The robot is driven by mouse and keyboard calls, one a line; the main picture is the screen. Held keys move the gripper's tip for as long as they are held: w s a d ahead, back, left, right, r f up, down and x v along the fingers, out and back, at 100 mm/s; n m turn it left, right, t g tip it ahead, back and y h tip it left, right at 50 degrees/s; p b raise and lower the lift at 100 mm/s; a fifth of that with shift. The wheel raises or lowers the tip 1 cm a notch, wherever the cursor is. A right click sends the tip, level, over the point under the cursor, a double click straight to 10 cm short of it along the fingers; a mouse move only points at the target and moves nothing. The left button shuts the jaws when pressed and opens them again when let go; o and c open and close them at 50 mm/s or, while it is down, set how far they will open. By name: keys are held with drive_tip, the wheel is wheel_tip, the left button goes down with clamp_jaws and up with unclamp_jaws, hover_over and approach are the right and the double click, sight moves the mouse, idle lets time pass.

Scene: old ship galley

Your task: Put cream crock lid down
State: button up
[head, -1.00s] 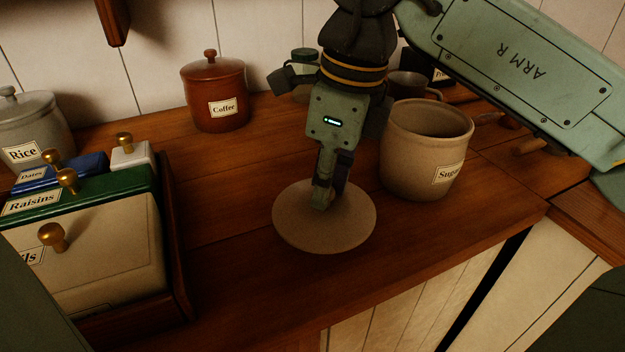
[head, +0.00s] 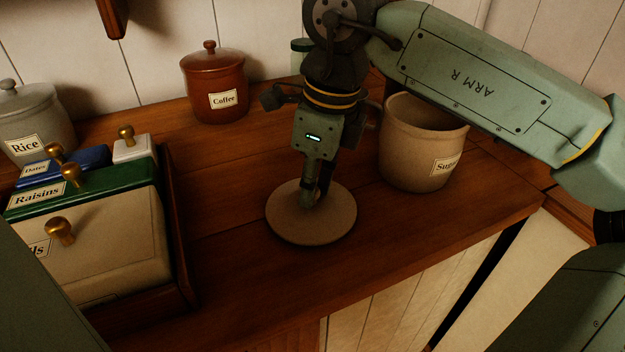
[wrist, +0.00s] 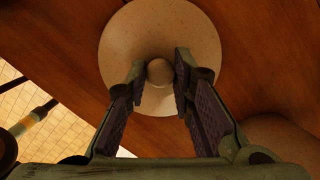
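The cream crock lid (head: 338,222) is a round, flat, speckled disc with a small round knob (wrist: 159,72). It is level, at or just above the wooden counter in front of the Sugar crock; I cannot tell whether its underside touches. My gripper (head: 309,202) points down at the lid's middle. The cream crock labelled Sugar (head: 418,160) stands uncovered to the right of the lid, partly behind my arm.
A wooden rack with drawers labelled Raisins (head: 100,185) and Dates stands at left. The Rice crock (head: 35,125) and the red-brown Coffee crock (head: 213,85) stand behind. The counter (head: 235,275) is clear around the lid, with its front edge nearby.

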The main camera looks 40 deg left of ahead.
sight(324, 206)
drive_tip(key=o, duration=0.4)
drive_tip(key=shift+r, duration=0.15)
drive_tip(key=r, duration=0.4)
drive_tip(key=d+r, duration=0.1)
drive_tip(key=r, duration=0.7)
drive_tip(key=shift+w+d, duration=0.2)
drive_tip(key=shift+d, duration=0.2)
